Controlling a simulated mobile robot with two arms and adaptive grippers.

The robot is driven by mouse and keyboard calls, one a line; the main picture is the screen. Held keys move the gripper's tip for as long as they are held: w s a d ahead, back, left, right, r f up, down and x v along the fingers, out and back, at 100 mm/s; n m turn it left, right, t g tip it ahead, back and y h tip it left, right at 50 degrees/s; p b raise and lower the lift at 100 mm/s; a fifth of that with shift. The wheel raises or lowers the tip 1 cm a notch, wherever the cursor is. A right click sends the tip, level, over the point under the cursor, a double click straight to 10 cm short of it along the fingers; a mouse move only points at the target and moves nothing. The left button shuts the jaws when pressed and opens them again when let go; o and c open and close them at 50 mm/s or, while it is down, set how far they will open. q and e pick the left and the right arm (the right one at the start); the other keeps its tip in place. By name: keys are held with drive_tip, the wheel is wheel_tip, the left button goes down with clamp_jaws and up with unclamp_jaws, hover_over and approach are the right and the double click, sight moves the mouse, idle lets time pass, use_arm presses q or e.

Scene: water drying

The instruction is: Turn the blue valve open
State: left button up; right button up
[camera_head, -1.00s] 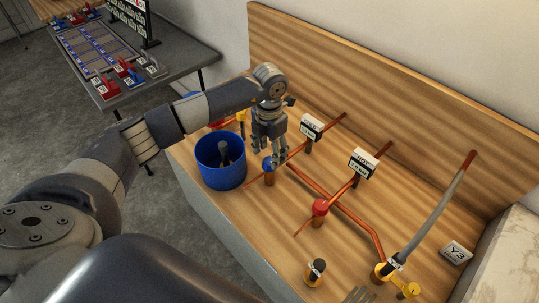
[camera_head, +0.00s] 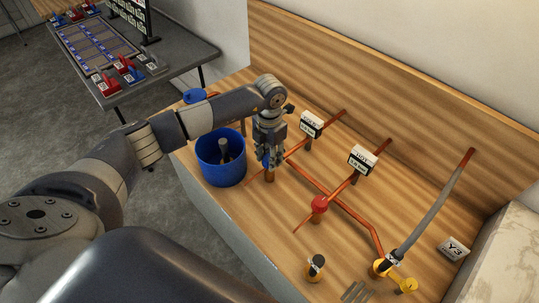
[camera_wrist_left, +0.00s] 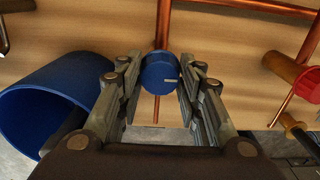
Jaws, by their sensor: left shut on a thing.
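The blue valve (camera_wrist_left: 160,72) is a round blue knob with a light mark on its face, on a copper pipe. In the left wrist view it sits between the two fingers of my left gripper (camera_wrist_left: 158,88). In the head view my left gripper (camera_head: 268,158) reaches down over the valve and hides most of it; only bits of blue show. The gripper is shut on the blue valve. My right gripper is not in view.
A blue bucket (camera_head: 221,172) stands just left of the valve. A red valve (camera_head: 319,204) is on the neighbouring pipe to the right. Signs labelled cold (camera_head: 311,126) and hot (camera_head: 362,158) stand behind. A grey hose (camera_head: 432,218) rises from a yellow fitting (camera_head: 385,268) farther right.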

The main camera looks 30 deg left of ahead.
use_arm(q)
drive_tip(key=n+b, duration=0.1)
drive_tip(key=n, duration=0.3)
drive_tip(key=shift+n, duration=0.3)
drive_tip(key=n+b, duration=0.1)
drive_tip(key=n, duration=0.3)
drive_tip(key=shift+n, duration=0.3)
drive_tip(key=n, duration=0.4)
drive_tip(key=shift+w, duration=0.1)
drive_tip(key=shift+n, duration=2.4)
drive_tip(key=shift+r, duration=0.1)
drive_tip(key=o, duration=1.1)
drive_tip(key=shift+c, duration=0.2)
